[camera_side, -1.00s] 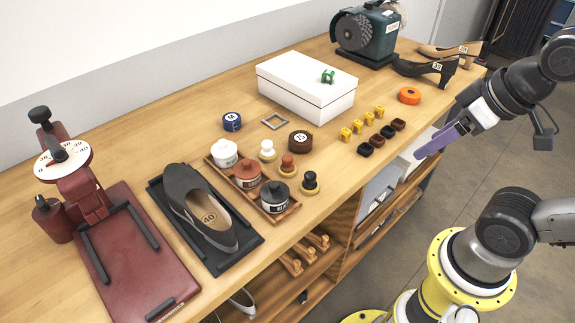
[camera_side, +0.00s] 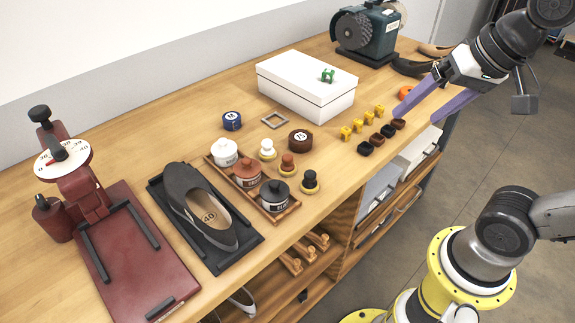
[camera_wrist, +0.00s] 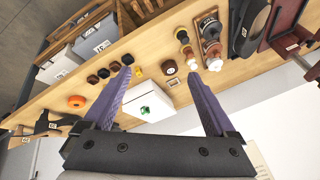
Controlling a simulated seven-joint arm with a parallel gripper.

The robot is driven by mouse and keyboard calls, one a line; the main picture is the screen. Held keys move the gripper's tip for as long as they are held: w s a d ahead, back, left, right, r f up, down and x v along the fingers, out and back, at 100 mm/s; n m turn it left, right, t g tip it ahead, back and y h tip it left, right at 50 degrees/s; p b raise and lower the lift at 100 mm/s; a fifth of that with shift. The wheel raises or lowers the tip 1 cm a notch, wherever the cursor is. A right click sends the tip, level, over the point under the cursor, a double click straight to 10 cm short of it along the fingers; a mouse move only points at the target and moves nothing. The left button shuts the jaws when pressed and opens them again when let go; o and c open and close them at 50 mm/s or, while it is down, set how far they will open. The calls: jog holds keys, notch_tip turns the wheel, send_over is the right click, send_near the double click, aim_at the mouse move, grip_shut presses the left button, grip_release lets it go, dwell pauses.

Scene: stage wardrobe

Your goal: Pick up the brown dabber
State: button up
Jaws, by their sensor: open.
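The brown dabber (camera_side: 287,165) stands upright on the wooden bench, with a reddish-brown knob on a pale round base. It is between a white dabber (camera_side: 267,150) and a black dabber (camera_side: 310,182), just right of the tray of jars. In the wrist view the brown dabber (camera_wrist: 186,48) is small, above and near the right finger's tip. My gripper (camera_side: 416,115) is open and empty, with purple fingers spread, above the right part of the bench and well away from the dabber. It also shows in the wrist view (camera_wrist: 159,74).
A wooden tray (camera_side: 292,211) holds several jars. A brown tin (camera_side: 300,140) is close behind the dabbers. Small yellow and dark blocks (camera_side: 365,149) sit between the dabbers and my gripper. A white box (camera_side: 300,95) stands behind.

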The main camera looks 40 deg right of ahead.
jog(key=w+a+r+m+g, duration=0.1)
jog(key=w+r+m+g, duration=0.15)
jog(key=w+m, duration=0.45)
jog(key=m+g+y, duration=0.1)
jog(key=m+g, duration=0.1)
jog(key=g, duration=0.1)
send_over(288, 156)
jog(key=d, duration=0.3)
notch_tip(288, 156, down, 9)
jog(key=shift+g, duration=0.25)
jog(key=f, duration=0.4)
jog(key=a+f, duration=0.1)
jog(key=f, duration=0.3)
jog(key=a+f, duration=0.1)
jog(key=f, duration=0.3)
jog(key=shift+a+f, duration=0.2)
jog(key=shift+f, duration=0.75)
jog(key=shift+a+f, duration=0.2)
jog(key=shift+f, duration=0.75)
jog(key=shift+a+f, duration=0.2)
jog(key=shift+f, duration=0.75)
jog(key=shift+c, duration=0.2)
jog(key=c, duration=1.4)
jog(key=shift+r, duration=0.1)
